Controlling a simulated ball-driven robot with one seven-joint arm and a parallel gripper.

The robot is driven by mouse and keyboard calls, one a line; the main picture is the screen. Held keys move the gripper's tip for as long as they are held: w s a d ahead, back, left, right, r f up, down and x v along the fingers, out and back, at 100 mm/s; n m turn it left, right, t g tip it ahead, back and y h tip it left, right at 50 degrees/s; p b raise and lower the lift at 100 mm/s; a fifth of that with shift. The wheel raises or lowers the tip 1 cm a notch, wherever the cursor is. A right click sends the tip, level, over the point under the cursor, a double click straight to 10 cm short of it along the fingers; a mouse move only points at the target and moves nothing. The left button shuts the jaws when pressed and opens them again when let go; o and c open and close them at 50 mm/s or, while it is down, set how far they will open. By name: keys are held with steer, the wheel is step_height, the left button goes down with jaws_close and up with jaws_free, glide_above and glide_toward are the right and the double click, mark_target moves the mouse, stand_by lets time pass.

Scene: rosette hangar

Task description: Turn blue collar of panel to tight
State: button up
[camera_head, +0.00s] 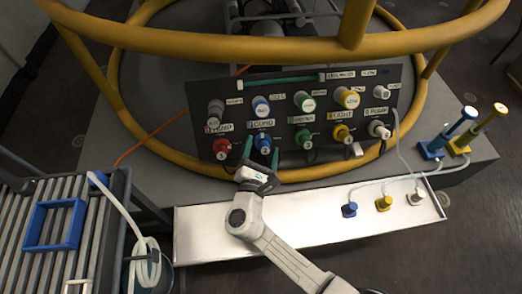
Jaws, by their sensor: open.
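The dark panel (235,124) stands in the middle, with two rows of coloured collars and white labels. My gripper (261,151) is open just in front of the lower blue collar. One teal finger is to the left of that collar and the other is at its lower right. I cannot tell whether either finger touches it. The collar's marks are too small to read.
Yellow rails (210,31) ring the panel. A white tray (320,231) lies in front, with blue, yellow and white plugs at its right. Two upright handles (434,148) stand at far right. A slatted rack (25,225) with a blue frame (32,222) is at left.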

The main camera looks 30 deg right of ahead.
steer(key=c, duration=1)
steer(key=shift+c, duration=0.2)
steer(key=shift+w+m, duration=0.1)
steer(key=shift+m, duration=0.2)
steer(key=m+g, duration=0.2)
steer(key=m, duration=0.1)
steer(key=m+g+h, duration=0.1)
steer(key=m, duration=0.1)
steer(key=shift+w+a+r+g, duration=0.15)
steer(key=shift+w+r+g, duration=0.05)
steer(key=shift+r+g, duration=0.1)
steer(key=m+g, duration=0.1)
steer(key=m+g+p, duration=0.1)
steer(key=m, duration=0.1)
steer(key=m+g+p, duration=0.1)
steer(key=m, duration=0.1)
steer(key=shift+w+r, duration=0.15)
steer(key=shift+r, duration=0.2)
steer(key=m+g+y+p, duration=0.1)
steer(key=m, duration=0.1)
steer(key=m+g+p, duration=0.1)
steer(key=m+y+p, duration=0.1)
steer(key=m+p, duration=0.1)
steer(key=shift+w+r+m+g+y, duration=0.15)
steer(key=shift+r+m+g+y, duration=0.15)
steer(key=shift+r+g, duration=0.1)
steer(key=shift+d+f+m+g+y+p, duration=0.15)
steer(key=shift+m+g+y+p, duration=0.25)
steer(key=shift+m+y+p, duration=0.5)
